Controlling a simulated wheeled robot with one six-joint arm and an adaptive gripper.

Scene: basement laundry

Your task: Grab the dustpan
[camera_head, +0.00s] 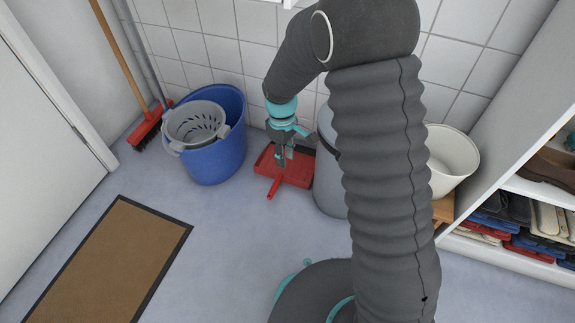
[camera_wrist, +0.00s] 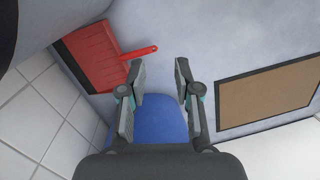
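The red dustpan (camera_head: 298,172) lies on the floor by the tiled wall, between the blue bucket and a grey cylinder. Its short handle (camera_head: 272,189) points toward the front. My gripper (camera_head: 283,160) hangs above the dustpan, covering part of it in the head view. In the wrist view the fingers (camera_wrist: 160,68) are spread apart with nothing between them. There the dustpan (camera_wrist: 92,55) lies at upper left, with its handle (camera_wrist: 138,52) reaching toward the left fingertip. I cannot tell the exact height of the gripper above the floor.
The blue bucket (camera_head: 218,158) with a grey wringer (camera_head: 193,124) stands left of the dustpan, a red broom (camera_head: 146,130) beyond it. The grey cylinder (camera_head: 328,185) stands close on the right. A brown mat (camera_head: 120,265) lies at left. The floor in front is clear.

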